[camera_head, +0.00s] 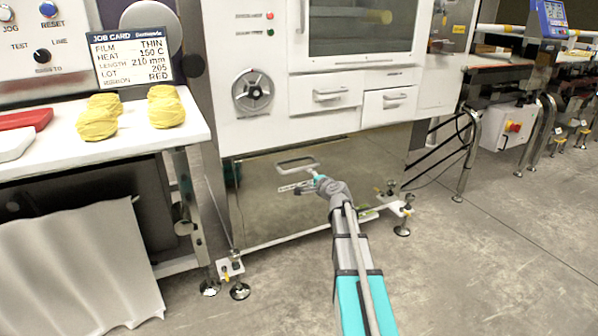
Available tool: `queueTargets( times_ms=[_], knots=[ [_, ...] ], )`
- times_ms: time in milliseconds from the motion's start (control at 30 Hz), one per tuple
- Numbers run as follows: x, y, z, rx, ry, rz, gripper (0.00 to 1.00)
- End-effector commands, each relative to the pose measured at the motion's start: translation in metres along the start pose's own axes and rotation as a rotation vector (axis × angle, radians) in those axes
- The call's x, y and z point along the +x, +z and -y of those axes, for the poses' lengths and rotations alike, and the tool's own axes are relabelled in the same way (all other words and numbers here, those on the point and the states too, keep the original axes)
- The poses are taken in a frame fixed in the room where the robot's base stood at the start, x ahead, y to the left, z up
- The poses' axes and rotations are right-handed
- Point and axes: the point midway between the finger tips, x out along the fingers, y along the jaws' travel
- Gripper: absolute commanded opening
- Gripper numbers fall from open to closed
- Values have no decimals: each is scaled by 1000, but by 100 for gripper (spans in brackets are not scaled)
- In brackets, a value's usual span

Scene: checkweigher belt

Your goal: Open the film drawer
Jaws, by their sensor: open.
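The white machine has two drawers side by side below its window: a wider left drawer (326,100) and a smaller right drawer (387,110). Each has a pale bar handle, and their labels are too small to read. Neither shows a clear gap. Below them is a shiny lower panel (262,205) with a pale handle-like loop (297,163) near its top. My gripper (284,188) is open and empty, a little below that loop and well below both drawers. I cannot tell its distance from the panel. My arm reaches up from the bottom of the picture.
A round handwheel (253,91) is left of the drawers. A white shelf (90,142) at left holds several yellow bundles (166,107), red and white pieces and a job card (130,58) reading FILM THIN. Levelling feet (240,291) stand on the floor. The floor at right (490,250) is clear.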

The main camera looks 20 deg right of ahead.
Motion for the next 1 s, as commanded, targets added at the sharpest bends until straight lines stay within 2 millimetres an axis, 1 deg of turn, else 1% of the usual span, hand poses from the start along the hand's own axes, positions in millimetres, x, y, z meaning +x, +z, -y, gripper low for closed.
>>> queueTargets(
  times_ms=[33, 500, 600, 800, 1000],
  knots=[
    [10, -1, -1, 0, 0, 1, 57],
    [81, 0, -1, 0, 0, 2, 57],
    [94, 0, -1, -1, 0, 1, 57],
    [111, 0, 0, -1, 0, 0, 57],
    [116, 0, 0, 0, 0, 0, 57]
  ],
)
